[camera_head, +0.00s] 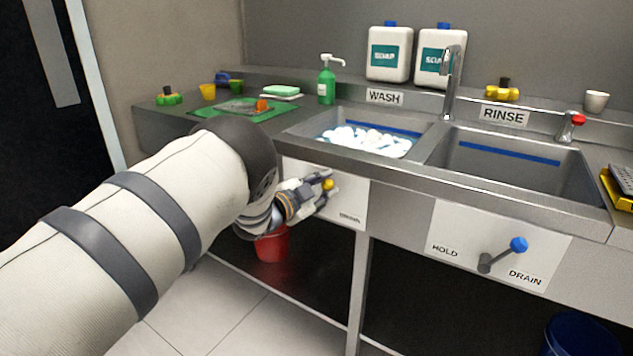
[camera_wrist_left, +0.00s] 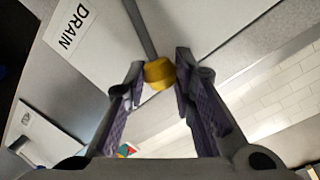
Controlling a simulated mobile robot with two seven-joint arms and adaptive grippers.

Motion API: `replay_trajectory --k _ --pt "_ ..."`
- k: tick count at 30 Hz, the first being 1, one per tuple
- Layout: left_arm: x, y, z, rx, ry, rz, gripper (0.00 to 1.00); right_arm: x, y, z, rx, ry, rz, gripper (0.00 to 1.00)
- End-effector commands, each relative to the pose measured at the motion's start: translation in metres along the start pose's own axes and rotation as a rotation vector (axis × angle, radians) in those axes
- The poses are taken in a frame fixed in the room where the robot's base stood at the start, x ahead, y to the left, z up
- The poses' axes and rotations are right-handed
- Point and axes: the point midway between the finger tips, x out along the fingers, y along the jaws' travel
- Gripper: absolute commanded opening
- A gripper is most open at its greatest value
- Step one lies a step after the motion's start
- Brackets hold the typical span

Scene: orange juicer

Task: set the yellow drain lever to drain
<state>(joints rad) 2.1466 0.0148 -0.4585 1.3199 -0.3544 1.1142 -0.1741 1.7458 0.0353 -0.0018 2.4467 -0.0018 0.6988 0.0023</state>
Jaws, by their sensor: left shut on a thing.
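The yellow drain lever (camera_head: 328,184) is on a white plate (camera_head: 349,202) on the counter front below the WASH basin. My left gripper (camera_head: 321,189) is at its knob, with the arm coming in from the left. In the left wrist view the yellow knob (camera_wrist_left: 159,73) sits between the tips of my left gripper (camera_wrist_left: 161,76), which is shut on it. The lever's grey shaft (camera_wrist_left: 139,27) runs up from the knob. A DRAIN label (camera_wrist_left: 74,27) shows to the left of the shaft. The gripper hides part of the plate in the head view. My right gripper is not in view.
The WASH basin (camera_head: 327,118) holds white suds. The RINSE basin (camera_head: 450,150) is to its right, with a blue-knobbed lever (camera_head: 518,244) below it between HOLD and DRAIN. A red bucket (camera_head: 272,247) stands under the counter, close below my left gripper.

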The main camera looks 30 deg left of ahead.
Motion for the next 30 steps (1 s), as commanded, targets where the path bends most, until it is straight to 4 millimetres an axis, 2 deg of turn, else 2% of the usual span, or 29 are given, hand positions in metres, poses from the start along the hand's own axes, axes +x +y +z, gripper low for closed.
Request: replay_trajectory --k 10,26,27,30 --pt "0.001 0.009 -0.002 0.126 -0.024 -0.005 0.00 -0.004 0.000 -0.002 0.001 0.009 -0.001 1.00" --pt "0.001 0.012 -0.002 0.151 -0.028 -0.003 0.00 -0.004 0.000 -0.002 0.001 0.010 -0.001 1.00" --pt "0.001 0.013 -0.002 0.151 -0.028 -0.003 0.26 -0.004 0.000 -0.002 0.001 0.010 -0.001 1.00" --pt "0.001 0.013 -0.002 0.150 -0.027 -0.003 0.44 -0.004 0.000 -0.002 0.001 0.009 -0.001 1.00"
